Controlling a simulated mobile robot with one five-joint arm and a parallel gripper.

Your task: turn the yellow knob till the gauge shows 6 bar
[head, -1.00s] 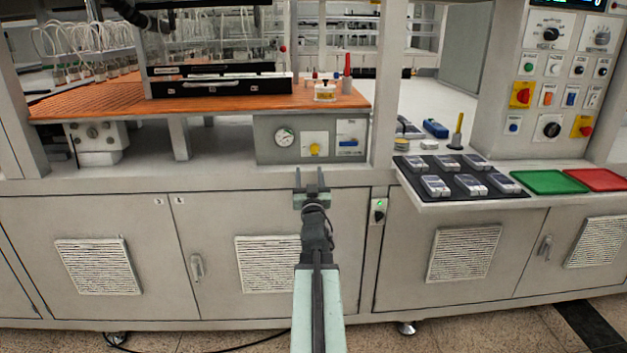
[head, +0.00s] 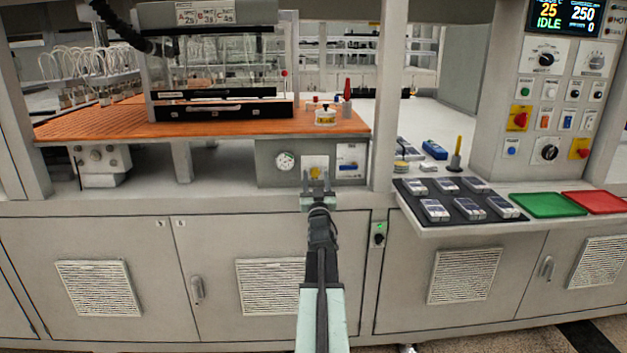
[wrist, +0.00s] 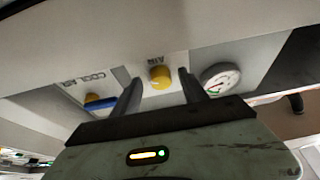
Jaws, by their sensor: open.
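The yellow knob (head: 315,172) sits on a pale plate on the grey box under the orange bench. It also shows in the wrist view (wrist: 160,77), between and beyond my fingertips. The round white gauge (head: 285,161) is left of the knob in the head view; it shows in the wrist view (wrist: 220,78) too, with a needle too small to read. My gripper (head: 317,182) is open and empty, in front of the knob and apart from it. Its fingers (wrist: 158,88) stand either side of the knob in the wrist view.
A blue valve handle (head: 348,166) is right of the knob on the same box; it shows in the wrist view (wrist: 100,102). The orange bench top (head: 120,122) overhangs the box. A black mat (head: 412,203) with several grey devices, a green tray (head: 548,206) and a red tray (head: 598,202) lie right.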

